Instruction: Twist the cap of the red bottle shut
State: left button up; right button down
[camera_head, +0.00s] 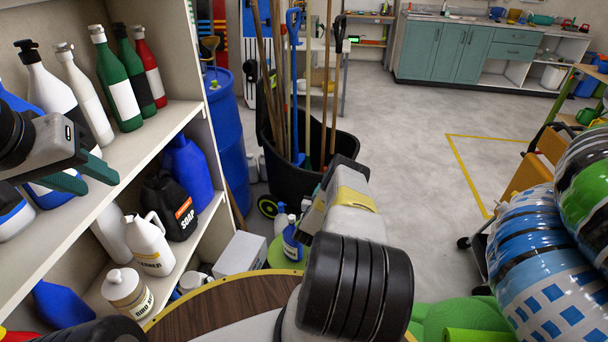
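The red bottle (148,68) stands upright at the far end of the upper shelf, behind a dark green bottle. I cannot tell how tightly the cap sits. My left gripper (97,182) is at the left, over the front of the upper shelf. Its two teal fingers are apart with nothing clearly between them, and it is nearer to me than the red bottle and apart from it. My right gripper (347,176) is at the centre, away from the shelf; its fingertips are hidden.
Green bottles (119,90) and white bottles (84,88) crowd the upper shelf (150,140) beside the red bottle. Jugs, including a black soap jug (170,207), fill the lower shelf. A black bin (336,150) with long handles stands beyond.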

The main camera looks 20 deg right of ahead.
dwell(0.4)
jog(key=c, duration=1.1)
grip_release()
jog(key=s+a+r, duration=0.2)
jog(key=s+a, duration=0.2)
jog(key=s, duration=0.2)
jog(key=s+a+r, duration=0.3)
jog(key=s+a, duration=0.1)
jog(key=s, duration=0.3)
jog(key=shift+s+a, duration=0.25)
jog(key=shift+s, duration=0.05)
